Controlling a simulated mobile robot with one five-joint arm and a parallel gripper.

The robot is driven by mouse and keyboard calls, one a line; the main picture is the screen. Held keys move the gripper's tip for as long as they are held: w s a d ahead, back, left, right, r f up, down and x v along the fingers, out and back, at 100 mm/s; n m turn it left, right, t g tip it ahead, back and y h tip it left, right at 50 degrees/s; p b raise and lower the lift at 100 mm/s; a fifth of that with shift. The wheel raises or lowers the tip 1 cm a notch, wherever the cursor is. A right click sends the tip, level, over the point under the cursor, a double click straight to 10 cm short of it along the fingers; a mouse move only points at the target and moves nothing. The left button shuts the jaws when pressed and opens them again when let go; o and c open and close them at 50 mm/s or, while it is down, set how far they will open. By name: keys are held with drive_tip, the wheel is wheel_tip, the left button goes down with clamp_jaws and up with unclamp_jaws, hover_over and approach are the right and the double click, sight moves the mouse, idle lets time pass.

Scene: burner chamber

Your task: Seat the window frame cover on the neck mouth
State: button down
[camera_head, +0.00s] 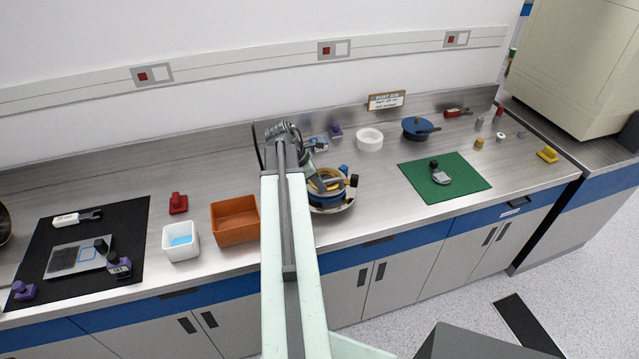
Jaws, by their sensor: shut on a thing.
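My arm reaches up the middle of the view, and my gripper (311,146) is at its far end, over the back of the worktop. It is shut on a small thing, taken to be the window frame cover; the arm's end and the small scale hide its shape. A pale blue-grey piece (319,143) shows right beside the gripper; I cannot tell whether it is held or lies behind. A round blue and yellow assembly (329,184), likely the burner chamber, stands right of my arm, nearer the front edge. My arm partly covers it, and I cannot make out the neck mouth.
An orange bin (235,220) and a white tub (180,243) stand left of my arm. A black mat (130,222) with tools is farther left. A white ring (369,139), a blue lidded pot (418,128) and a green mat (470,182) are to the right.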

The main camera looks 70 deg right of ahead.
drive_tip(key=shift+f+b, duration=0.9)
drive_tip(key=shift+f, duration=0.1)
drive_tip(key=c, duration=1.3)
unclamp_jaws()
drive_tip(key=p+v, duration=0.7)
drive_tip(key=v, duration=0.1)
